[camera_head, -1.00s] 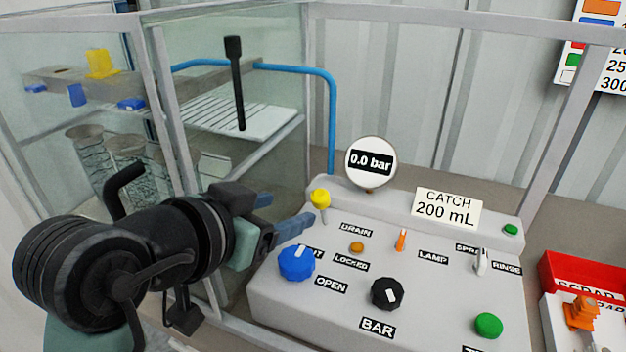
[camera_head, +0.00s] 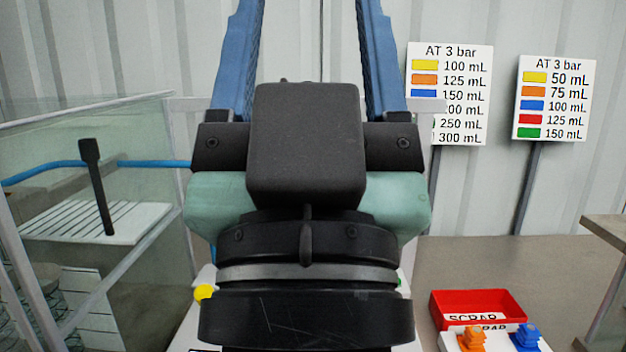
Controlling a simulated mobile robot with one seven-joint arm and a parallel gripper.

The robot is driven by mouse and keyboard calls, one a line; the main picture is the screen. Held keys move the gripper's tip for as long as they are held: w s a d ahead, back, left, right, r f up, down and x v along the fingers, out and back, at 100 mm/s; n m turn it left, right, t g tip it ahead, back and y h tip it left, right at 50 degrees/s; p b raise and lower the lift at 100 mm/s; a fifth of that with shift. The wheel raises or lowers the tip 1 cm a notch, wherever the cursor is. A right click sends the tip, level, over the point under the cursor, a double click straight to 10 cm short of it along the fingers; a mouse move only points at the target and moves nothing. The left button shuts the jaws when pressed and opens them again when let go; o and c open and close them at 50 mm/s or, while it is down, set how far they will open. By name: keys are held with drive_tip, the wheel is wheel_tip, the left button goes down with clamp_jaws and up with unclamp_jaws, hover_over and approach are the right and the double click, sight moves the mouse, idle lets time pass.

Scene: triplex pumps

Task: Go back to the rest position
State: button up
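My gripper (camera_head: 312,12) stands upright, large and close in the middle of the view. Its two blue fingers point up and are wide apart, with nothing between them; their tips run out of the top of the picture. My wrist hides most of the control panel behind it.
A glass-walled cabinet (camera_head: 85,110) stands at the left, with a blue pipe and a black lever (camera_head: 97,185). A red scrap bin (camera_head: 478,302) and orange (camera_head: 471,339) and blue (camera_head: 526,337) nozzle-like pieces are at lower right. Two colour charts (camera_head: 553,98) stand behind. The bench between is clear.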

wheel_tip(320, 180, up, 17)
drive_tip(key=p, duration=1.6)
drive_tip(key=shift+s, duration=0.25)
drive_tip(key=shift+f, duration=0.15)
